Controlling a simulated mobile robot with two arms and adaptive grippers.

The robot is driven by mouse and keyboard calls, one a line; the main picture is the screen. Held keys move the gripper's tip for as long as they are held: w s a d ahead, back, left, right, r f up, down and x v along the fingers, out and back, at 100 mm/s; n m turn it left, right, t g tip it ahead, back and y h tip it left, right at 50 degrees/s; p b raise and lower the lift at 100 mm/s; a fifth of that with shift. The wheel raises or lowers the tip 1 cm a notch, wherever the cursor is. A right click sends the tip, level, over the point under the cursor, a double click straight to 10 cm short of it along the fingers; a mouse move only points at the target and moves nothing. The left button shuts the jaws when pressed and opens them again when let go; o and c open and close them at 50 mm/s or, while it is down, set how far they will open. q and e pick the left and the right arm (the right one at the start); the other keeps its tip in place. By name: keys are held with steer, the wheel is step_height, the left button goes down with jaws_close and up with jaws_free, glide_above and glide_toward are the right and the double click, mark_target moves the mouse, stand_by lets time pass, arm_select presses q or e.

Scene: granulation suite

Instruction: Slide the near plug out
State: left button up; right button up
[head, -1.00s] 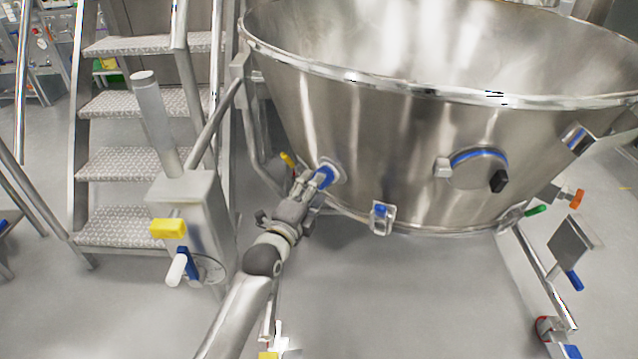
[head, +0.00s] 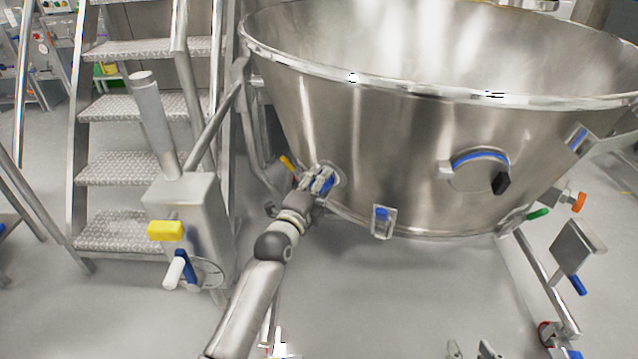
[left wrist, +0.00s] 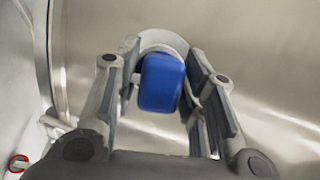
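The near plug is a blue block (left wrist: 161,82) in a round pale fitting (left wrist: 165,41) on the steel bowl's wall. In the head view the blue plug (head: 329,183) shows low on the left of the bowl. My left gripper (head: 320,180) is at it. In the left wrist view my left gripper (left wrist: 172,70) is open, its fingers on both sides of the plug. A gap shows at the right finger; contact on the left side is unclear. My right gripper (head: 470,350) only shows as tips at the bottom edge.
The large steel bowl (head: 390,140) fills the middle and right. A round port with a blue ring (head: 478,170) and a blue-handled latch (head: 381,222) are on its wall.

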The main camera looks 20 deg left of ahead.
arm_select(q)
jaws_close()
steer(key=s+p, duration=0.1)
steer(key=s+a+p, duration=0.1)
steer(key=s, duration=0.1)
steer(key=shift+a+f, duration=0.1)
steer(key=shift+a, duration=0.1)
arm_select(e)
steer(key=s+d+f+g+h, duration=0.1)
steer(key=s+d+f+g, duration=0.1)
steer(key=s, duration=0.3)
steer(key=s+d+f+g, duration=0.1)
steer(key=s+f+g, duration=0.3)
steer(key=s, duration=0.2)
steer(key=shift+d+g+h, duration=0.4)
arm_select(q)
steer(key=o, duration=0.7)
jaws_free()
steer(key=shift+s, duration=0.15)
steer(key=s+a, duration=0.1)
steer(key=s, duration=0.6)
steer(key=shift+s, duration=0.15)
